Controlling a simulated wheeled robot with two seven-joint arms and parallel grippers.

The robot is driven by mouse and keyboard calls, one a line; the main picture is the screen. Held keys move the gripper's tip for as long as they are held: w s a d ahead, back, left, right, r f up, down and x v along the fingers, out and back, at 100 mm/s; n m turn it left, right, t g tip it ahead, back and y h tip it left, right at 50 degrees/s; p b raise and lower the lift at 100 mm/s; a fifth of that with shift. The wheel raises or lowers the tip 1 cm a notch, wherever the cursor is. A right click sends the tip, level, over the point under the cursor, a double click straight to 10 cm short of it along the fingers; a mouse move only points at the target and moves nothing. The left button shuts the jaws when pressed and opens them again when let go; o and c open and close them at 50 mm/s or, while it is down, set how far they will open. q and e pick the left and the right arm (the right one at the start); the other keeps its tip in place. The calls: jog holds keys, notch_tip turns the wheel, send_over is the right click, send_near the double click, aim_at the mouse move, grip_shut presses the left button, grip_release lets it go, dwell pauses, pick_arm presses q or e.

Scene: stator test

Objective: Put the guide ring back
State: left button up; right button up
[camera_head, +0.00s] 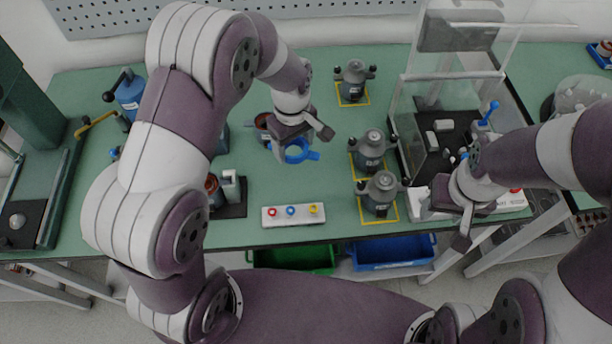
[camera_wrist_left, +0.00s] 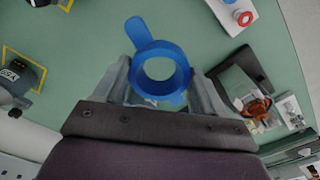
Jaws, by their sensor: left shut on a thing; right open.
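The blue guide ring (camera_head: 312,156), with a short handle tab, is held above the green table. My left gripper (camera_head: 290,144) is shut on it. In the left wrist view the guide ring (camera_wrist_left: 148,44) sits between both fingers, its tab pointing away from the wrist, and table shows through its hole. A copper-coloured wound part (camera_wrist_left: 256,107) stands on a dark base to the right of the ring there, apart from it. In the head view a similar reddish part (camera_head: 212,188) is partly hidden by my left arm. My right gripper (camera_head: 464,218) is open near the table's front right.
Several grey pots (camera_head: 380,190) with side knobs stand on yellow-outlined squares right of the ring. A button panel (camera_head: 293,214) lies at the front edge. A clear-shielded station (camera_head: 440,130) stands at right. A green bin (camera_head: 293,258) and blue bin (camera_head: 393,251) sit below.

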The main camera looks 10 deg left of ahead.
aim_at(292, 178)
pick_arm(q)
jog(key=f, duration=1)
jog(key=shift+s+a+p, duration=0.35)
jog(key=shift+s+p, duration=0.05)
jog(key=o, duration=1.1)
notch_tip(292, 178, up, 12)
jog(key=b, duration=0.1)
jog(key=s+a+r+m, duration=0.1)
jog(key=s+a+m, duration=0.1)
jog(key=s+m, duration=0.1)
jog(key=s+a+r+m, duration=0.2)
jog(key=s+m, duration=0.1)
jog(key=s, duration=0.3)
jog(key=s+a+r+m+t, duration=0.1)
jog(key=s+m, duration=0.2)
jog(key=s, duration=0.1)
jog(key=shift+s+a+r+m, duration=0.25)
jog(key=shift+s+a+m, duration=0.05)
jog(key=shift+a+m, duration=0.1)
